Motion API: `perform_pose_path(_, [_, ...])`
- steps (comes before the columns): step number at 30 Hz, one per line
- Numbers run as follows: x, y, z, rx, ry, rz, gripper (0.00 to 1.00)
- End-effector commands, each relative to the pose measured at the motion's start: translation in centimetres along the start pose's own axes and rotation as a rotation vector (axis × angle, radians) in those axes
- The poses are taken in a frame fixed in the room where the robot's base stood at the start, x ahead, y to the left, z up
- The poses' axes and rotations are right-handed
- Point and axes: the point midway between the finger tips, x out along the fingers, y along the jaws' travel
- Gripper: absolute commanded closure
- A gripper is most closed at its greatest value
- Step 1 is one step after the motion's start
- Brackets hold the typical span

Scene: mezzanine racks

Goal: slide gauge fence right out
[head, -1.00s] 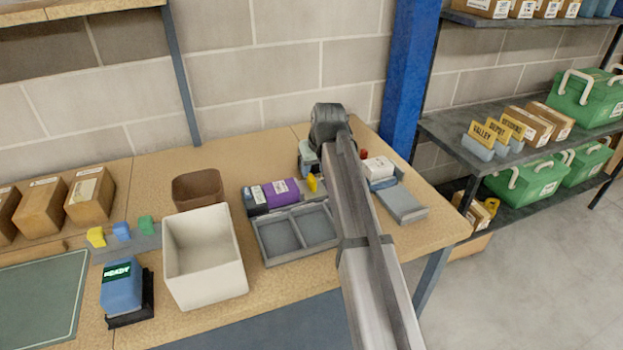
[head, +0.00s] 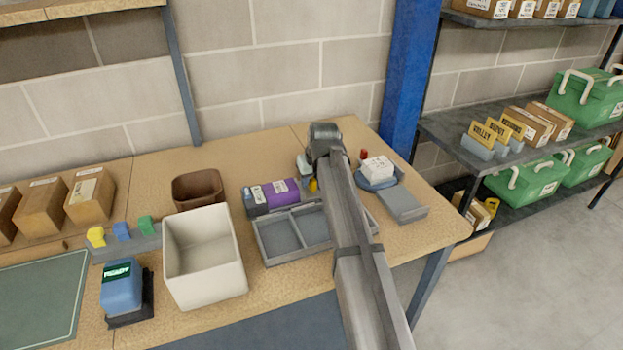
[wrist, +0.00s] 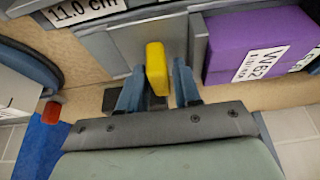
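The gauge fence's yellow tab (wrist: 156,66) stands upright against a grey plate (wrist: 135,42) in the wrist view. It also shows as a small yellow spot (head: 313,185) beside my arm in the head view. My gripper (wrist: 160,84) has its two blue fingers on either side of the tab, apart, with a narrow gap visible on the right. A purple box (wrist: 255,42) with a white label lies just right of the tab, and also shows in the head view (head: 274,194). An "11.0 cm" label (wrist: 84,10) is at upper left. My arm hides much of the gauge in the head view.
A grey two-part tray (head: 262,241) lies in front of the purple box. A round blue scale (head: 374,184) carrying a white box (head: 378,169) and a red knob (wrist: 52,111) are on the other side. A cream bin (head: 205,282) stands to the left.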

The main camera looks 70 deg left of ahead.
Motion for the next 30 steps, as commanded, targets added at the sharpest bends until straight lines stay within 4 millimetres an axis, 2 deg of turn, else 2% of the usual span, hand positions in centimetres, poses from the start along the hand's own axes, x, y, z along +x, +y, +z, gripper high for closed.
perform_pose_path(1, [0.0, 0.0, 0.0, 0.0, 0.0, 0.0, 0.73])
perform_pose_path(10, [0.0, 0.0, 0.0, 0.0, 0.0, 0.0, 1.0])
perform_pose_path(22, [0.0, 0.2, 0.0, 0.0, 0.0, 0.0, 1.0])
perform_pose_path(26, [0.0, 1.4, -0.1, 0.002, 0.0, 0.001, 1.0])
perform_pose_path(30, [0.0, 3.5, -0.1, 0.002, 0.0, 0.001, 1.0])
